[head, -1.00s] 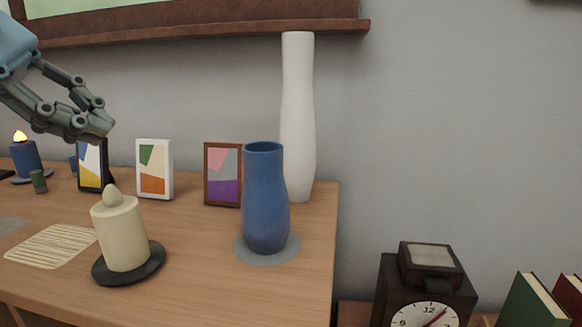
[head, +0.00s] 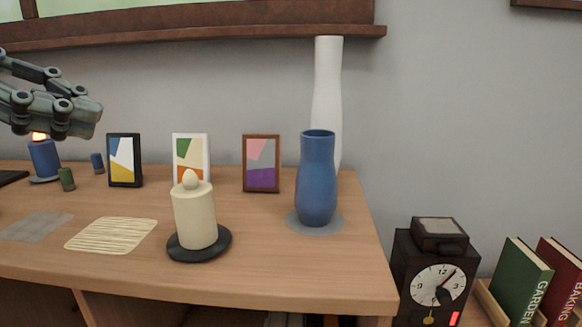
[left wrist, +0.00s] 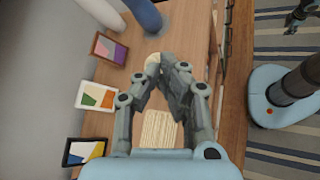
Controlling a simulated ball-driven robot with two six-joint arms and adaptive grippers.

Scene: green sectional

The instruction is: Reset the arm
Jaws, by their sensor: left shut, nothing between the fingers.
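My left gripper (head: 88,117) is at the upper left of the head view, in the air above the wooden desk. Its fingers are shut and hold nothing. In the left wrist view the left gripper (left wrist: 168,65) shows from behind, with its fingertips together in front of the cream candle (left wrist: 152,64), which is partly hidden. My right gripper is not in the head view. In the left wrist view, a dark arm part shows at the top right, beside my pale blue base (left wrist: 275,95).
On the desk (head: 270,270) stand the cream candle (head: 195,215) on a dark dish, a blue vase (head: 317,180), a white vase (head: 327,90), three picture frames (head: 261,165) and a lit blue candle (head: 44,158). A clock (head: 437,285) and books (head: 520,285) are at the lower right.

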